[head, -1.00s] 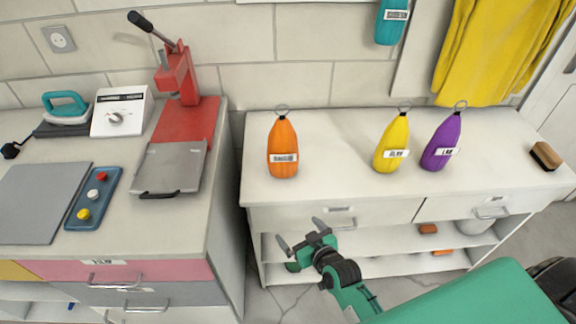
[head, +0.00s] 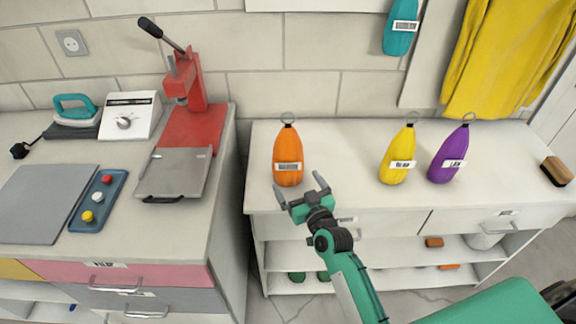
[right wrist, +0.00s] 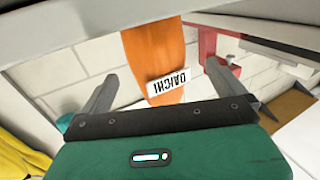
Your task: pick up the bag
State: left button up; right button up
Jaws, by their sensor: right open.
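Three small bags with ring tops and white labels stand on the white cabinet (head: 340,150): an orange one (head: 288,160), a yellow one (head: 398,155) and a purple one (head: 451,154). A teal bag (head: 401,27) hangs on the wall above. My right gripper (head: 302,190) is open and empty at the cabinet's front edge, just in front of the orange bag. In the right wrist view the orange bag (right wrist: 153,50), with its label reading DAICHI, shows beyond and between the two spread fingers (right wrist: 158,88). My left gripper is not in view.
A brown brush (head: 556,171) lies at the cabinet's right end. On the left counter stand a red press (head: 190,115), a teal iron (head: 75,108) and a button tray (head: 98,200). Cabinet top between the orange and yellow bags is clear.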

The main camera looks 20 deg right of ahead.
aim_at(293, 174)
jog(key=shift+w, duration=0.45)
jog(key=shift+w+a+f+p, duration=0.1)
jog(key=shift+w+p, duration=0.15)
jog(key=shift+w, duration=0.95)
jog(key=shift+w+a+f+p, duration=0.1)
jog(key=shift+w+p, duration=0.1)
jog(key=shift+w, duration=0.95)
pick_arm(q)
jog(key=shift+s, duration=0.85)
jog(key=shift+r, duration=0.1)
pick_arm(e)
jog(key=shift+r, duration=0.1)
jog(key=c, duration=1.3)
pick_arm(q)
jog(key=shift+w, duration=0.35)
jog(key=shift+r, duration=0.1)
pick_arm(e)
jog(key=shift+r, duration=0.1)
